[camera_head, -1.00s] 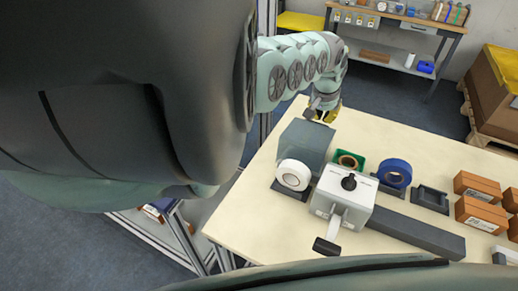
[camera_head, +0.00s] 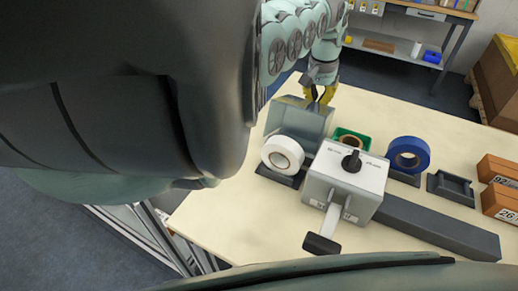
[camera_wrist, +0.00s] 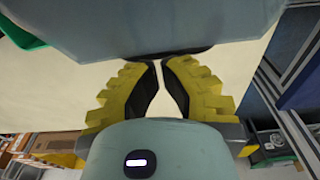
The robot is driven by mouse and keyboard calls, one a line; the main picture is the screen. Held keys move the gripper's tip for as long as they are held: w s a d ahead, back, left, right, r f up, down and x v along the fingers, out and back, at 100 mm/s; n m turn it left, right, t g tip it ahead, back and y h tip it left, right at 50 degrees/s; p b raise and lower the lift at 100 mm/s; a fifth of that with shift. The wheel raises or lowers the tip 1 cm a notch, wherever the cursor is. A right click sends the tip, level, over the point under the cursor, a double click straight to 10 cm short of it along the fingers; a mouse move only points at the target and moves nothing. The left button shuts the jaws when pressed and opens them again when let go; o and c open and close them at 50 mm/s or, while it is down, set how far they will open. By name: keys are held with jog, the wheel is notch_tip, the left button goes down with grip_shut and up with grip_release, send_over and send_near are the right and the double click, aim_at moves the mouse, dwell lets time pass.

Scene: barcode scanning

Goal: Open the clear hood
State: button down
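The clear hood (camera_head: 303,118) is a bluish see-through box on the table, behind the white tape roll. In the wrist view the hood (camera_wrist: 160,25) fills the top, with a dark strip (camera_wrist: 190,53) along its near edge. My gripper (camera_head: 318,95) points down at the hood's far side. In the wrist view my gripper (camera_wrist: 160,62) has its yellow-and-black fingertips close together, with a narrow gap, at the dark strip. I cannot tell whether they grip it or only touch it.
A white tape roll (camera_head: 283,155), a grey device with a black knob (camera_head: 347,180), a green tape roll (camera_head: 349,137) and a blue tape roll (camera_head: 408,155) stand close by. Brown boxes (camera_head: 497,170) are at the right.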

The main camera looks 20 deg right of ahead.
jog(key=shift+w+d+f+b, duration=0.1)
jog(key=shift+w+f+b, duration=0.15)
jog(key=shift+f, duration=0.2)
jog(key=shift+w+f+b, duration=0.15)
jog(key=shift+f+b, duration=0.2)
jog(key=shift+f, duration=0.1)
